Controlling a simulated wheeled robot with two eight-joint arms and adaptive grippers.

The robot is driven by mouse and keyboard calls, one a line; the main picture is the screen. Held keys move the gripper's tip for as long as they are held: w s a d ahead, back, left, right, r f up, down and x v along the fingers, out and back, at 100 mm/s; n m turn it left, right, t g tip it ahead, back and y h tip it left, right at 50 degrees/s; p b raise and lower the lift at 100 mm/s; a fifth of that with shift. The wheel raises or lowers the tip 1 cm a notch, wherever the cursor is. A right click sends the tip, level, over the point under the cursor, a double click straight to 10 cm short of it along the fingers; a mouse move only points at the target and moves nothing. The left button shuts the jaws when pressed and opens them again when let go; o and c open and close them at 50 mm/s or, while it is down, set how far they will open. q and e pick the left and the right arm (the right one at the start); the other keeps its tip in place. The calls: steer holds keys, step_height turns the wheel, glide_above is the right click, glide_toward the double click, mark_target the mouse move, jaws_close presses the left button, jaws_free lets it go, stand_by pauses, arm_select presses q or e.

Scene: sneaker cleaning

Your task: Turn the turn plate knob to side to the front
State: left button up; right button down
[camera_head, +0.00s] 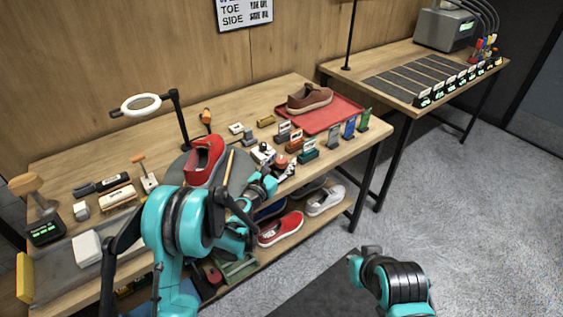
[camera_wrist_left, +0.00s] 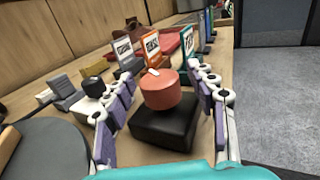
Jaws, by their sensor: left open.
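The round red turn plate knob (camera_wrist_left: 166,92) sits on a square black base (camera_wrist_left: 168,125) in the left wrist view. A small white mark on its top points away from me, toward the orange label stand (camera_wrist_left: 152,48). The knob also shows small in the head view (camera_head: 281,161). My left gripper (camera_head: 274,180) is open. Its fingers stand on either side of the knob, apart from it. The turn plate (camera_head: 238,170) carries a red sneaker (camera_head: 205,160), partly hidden by my arm. My right arm shows at the bottom right, but its gripper is not discernible.
A grey label stand (camera_wrist_left: 122,52) and a teal one (camera_wrist_left: 188,42) flank the orange one behind the knob. A red tray (camera_head: 345,112) with a brown shoe (camera_head: 309,98) lies farther back. A ring lamp (camera_head: 141,104) and several tools crowd the table's left.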

mark_target(279, 165)
arm_select(q)
steer(key=v, duration=0.7)
steer(key=shift+s+a, duration=0.15)
steer(key=shift+s, duration=0.1)
